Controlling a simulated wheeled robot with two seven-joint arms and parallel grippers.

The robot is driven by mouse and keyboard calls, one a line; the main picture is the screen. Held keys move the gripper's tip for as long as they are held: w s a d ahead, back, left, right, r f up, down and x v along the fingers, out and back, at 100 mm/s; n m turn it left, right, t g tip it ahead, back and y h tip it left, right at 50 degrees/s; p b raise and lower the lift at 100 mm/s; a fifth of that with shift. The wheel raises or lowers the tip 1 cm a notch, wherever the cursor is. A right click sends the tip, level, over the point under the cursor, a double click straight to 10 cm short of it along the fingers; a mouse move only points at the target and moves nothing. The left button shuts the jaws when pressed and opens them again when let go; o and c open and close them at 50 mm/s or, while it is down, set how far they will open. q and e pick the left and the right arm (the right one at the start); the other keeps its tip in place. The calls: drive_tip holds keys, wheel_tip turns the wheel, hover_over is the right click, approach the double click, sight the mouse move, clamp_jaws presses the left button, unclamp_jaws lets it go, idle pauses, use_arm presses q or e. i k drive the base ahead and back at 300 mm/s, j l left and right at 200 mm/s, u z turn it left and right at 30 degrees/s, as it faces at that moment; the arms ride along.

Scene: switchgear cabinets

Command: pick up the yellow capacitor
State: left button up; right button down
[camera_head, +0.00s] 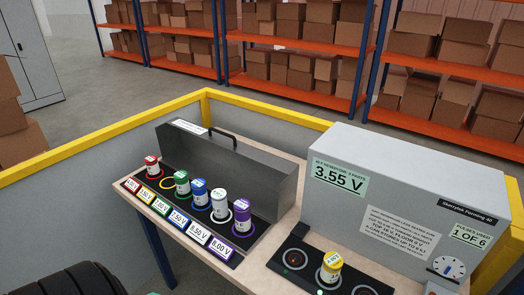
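The yellow capacitor (331,268) is a short cylinder with a yellow body and a pale label. It stands upright on the middle ringed socket of the black panel (300,242) in front of the grey machine (375,205). Neither of my grippers is in view, and nothing holds the capacitor. In the black tray (262,225) to the left, an empty yellow ring (167,183) lies between the red capacitor (152,167) and the green capacitor (181,183).
The blue (199,192), white (219,205) and purple capacitors (242,217) also stand in the tray. Its raised back panel has a handle (222,137). The machine's display (338,177) reads 3.55 V. A yellow-topped barrier (120,121) runs behind the table (262,266).

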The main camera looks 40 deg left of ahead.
sight(332, 263)
drive_tip(key=u, duration=1.1)
drive_tip(key=k+u, duration=0.45)
drive_tip(key=k, duration=0.1)
